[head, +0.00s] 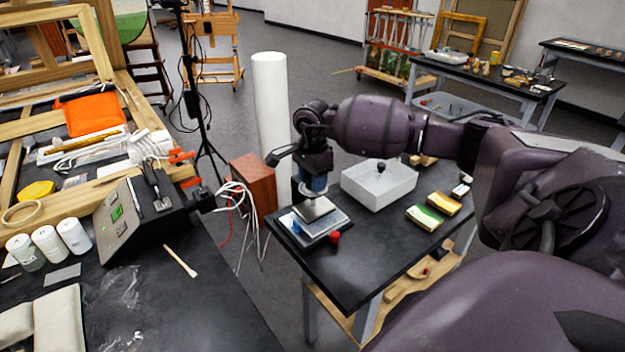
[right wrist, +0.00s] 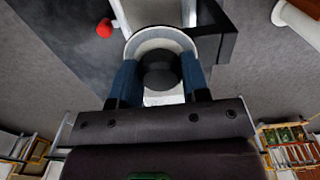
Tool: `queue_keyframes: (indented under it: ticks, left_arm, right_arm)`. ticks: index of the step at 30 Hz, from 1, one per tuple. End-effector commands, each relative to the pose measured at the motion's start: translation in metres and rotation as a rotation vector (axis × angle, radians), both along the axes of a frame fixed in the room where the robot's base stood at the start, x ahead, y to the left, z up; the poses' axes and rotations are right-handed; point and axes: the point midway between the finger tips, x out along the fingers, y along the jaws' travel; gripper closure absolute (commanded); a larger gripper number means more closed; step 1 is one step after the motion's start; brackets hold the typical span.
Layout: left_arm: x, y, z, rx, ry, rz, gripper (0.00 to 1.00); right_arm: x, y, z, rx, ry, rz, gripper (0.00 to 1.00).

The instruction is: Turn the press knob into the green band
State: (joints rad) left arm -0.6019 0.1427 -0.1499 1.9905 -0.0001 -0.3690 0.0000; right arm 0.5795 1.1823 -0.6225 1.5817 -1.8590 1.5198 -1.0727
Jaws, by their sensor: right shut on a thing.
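The press (head: 318,220) stands on the dark side table, a flat grey base with a raised plate. My right gripper (head: 314,185) points down over it. In the right wrist view its blue fingers (right wrist: 160,82) stand on both sides of the dark round press knob (right wrist: 160,70), and the gripper is shut on it. A pale round disc (right wrist: 155,37) lies under the knob. In the head view the gripper hides the knob. I cannot make out the green band on the press. My left gripper is not in view.
A red ball-shaped part (head: 335,237) sits at the press's front corner. A sloped box with a small green display (head: 117,213) is on the left bench.

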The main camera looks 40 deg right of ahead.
Motion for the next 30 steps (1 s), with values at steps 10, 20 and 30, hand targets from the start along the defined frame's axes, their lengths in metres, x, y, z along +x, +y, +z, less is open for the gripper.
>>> queue_keyframes:
  ticks: [10,20,30]
  left_arm:
    - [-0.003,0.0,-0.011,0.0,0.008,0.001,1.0]
    - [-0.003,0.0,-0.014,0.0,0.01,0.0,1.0]
    - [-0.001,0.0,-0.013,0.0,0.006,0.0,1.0]
  right_arm:
    - [0.001,0.0,0.0,-0.001,-0.002,-0.309,0.82]
    - [0.002,-0.001,0.001,-0.001,-0.001,-0.623,0.82]
    - [0.002,-0.001,0.001,-0.001,-0.002,-0.947,0.82]
